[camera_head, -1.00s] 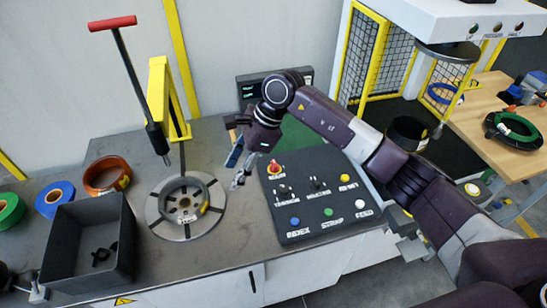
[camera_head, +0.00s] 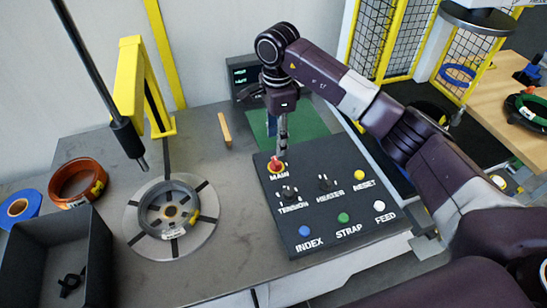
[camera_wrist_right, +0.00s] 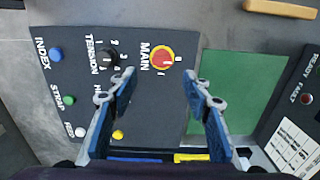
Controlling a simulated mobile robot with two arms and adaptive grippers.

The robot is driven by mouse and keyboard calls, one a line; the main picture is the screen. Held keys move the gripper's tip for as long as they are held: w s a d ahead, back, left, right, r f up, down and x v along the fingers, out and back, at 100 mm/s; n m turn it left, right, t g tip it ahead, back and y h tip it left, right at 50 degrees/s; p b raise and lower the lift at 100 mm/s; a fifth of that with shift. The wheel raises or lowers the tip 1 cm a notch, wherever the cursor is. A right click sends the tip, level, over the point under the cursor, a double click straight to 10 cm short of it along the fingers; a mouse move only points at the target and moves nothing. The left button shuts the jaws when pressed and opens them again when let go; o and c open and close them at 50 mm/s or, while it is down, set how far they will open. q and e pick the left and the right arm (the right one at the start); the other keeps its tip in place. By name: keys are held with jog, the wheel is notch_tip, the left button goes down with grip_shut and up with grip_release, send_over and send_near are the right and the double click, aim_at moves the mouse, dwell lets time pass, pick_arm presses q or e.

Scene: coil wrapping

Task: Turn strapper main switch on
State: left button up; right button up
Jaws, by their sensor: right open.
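The main switch is a red knob on a yellow ring (camera_head: 277,167), labelled MAIN, at the far left corner of the dark control panel (camera_head: 325,215). My right gripper (camera_head: 282,142) points down just behind and above the knob in the head view, which shows its fingers edge-on. In the right wrist view the gripper (camera_wrist_right: 161,78) is open and empty, its blue fingers well apart. The main switch (camera_wrist_right: 161,61) lies between and beyond the fingertips, and no contact shows. The knob's pointer position is hard to read. My left gripper is not in view.
Tension (camera_head: 287,191) and heater (camera_head: 324,181) knobs and several coloured buttons share the panel. A round turntable (camera_head: 140,247) with a coil, a yellow post (camera_head: 127,80) and a dark bin (camera_head: 98,262) stand left.

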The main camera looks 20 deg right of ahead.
aim_at(276, 160)
jog(key=shift+w+f, duration=0.3)
jog(key=shift+f, duration=0.25)
jog(key=shift+w+f, duration=0.1)
jog(key=shift+f, duration=0.2)
jog(key=f+p, duration=0.1)
jog(key=f, duration=0.2)
jog(key=f+p, duration=0.1)
jog(key=f, duration=0.1)
jog(key=shift+s+f+p, duration=0.3)
jog(key=shift+f, duration=0.05)
jog(key=shift+w+f, duration=0.15)
jog(key=shift+f, duration=0.4)
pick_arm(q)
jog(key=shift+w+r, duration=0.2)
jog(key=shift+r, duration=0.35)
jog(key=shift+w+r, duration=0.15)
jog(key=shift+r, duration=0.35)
pick_arm(e)
jog(key=shift+c, duration=0.4)
jog(key=c, duration=1.1)
